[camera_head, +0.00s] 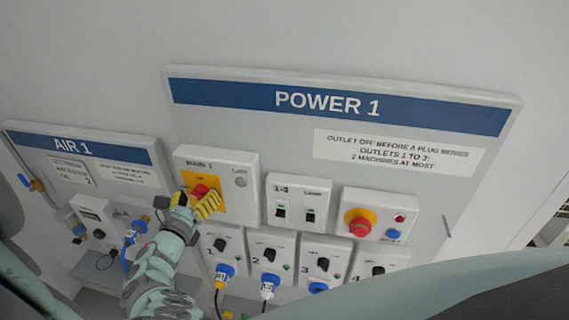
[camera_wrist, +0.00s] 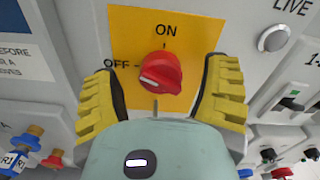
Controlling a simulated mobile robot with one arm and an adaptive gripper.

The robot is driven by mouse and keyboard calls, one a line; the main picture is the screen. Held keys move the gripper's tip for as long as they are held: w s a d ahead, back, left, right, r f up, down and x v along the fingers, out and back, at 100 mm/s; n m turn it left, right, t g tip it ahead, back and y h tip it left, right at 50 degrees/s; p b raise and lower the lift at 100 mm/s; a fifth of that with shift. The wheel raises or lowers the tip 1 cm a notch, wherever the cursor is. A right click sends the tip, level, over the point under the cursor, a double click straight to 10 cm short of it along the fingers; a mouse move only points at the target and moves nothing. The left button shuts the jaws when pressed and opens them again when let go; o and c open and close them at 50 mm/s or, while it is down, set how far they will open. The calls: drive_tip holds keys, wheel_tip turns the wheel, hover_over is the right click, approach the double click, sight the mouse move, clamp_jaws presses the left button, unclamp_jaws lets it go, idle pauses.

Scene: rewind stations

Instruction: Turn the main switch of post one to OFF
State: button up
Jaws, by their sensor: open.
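The main switch of post one is a red rotary knob (camera_wrist: 160,73) on a yellow plate, with ON printed above it and OFF at its left. Its pale mark lies roughly sideways on the knob's left part, nearer the OFF side; the exact setting is hard to tell. In the head view the knob (camera_head: 200,191) is partly hidden by my gripper (camera_head: 194,201). My gripper is open, one yellow finger on each side of the knob, with gaps visible between fingers and knob in the wrist view.
The POWER 1 board (camera_head: 420,165) also carries two small switches (camera_head: 295,203), a red emergency button (camera_head: 360,222) and several outlets with blue plugs (camera_head: 224,270) below. A round LIVE lamp (camera_wrist: 272,39) is right of the knob. The AIR 1 board (camera_head: 90,150) is at left.

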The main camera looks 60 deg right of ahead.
drive_tip(key=shift+w+d, duration=0.15)
drive_tip(key=shift+d, duration=0.2)
drive_tip(key=c, duration=1.2)
drive_tip(key=shift+w+a+r+n+p, duration=0.1)
drive_tip(key=shift+w+n+p, duration=0.05)
drive_tip(key=shift+n+p, duration=0.75)
drive_tip(key=shift+f+n+p, duration=0.2)
drive_tip(key=shift+n+p, duration=0.2)
drive_tip(key=shift+n, duration=1.1)
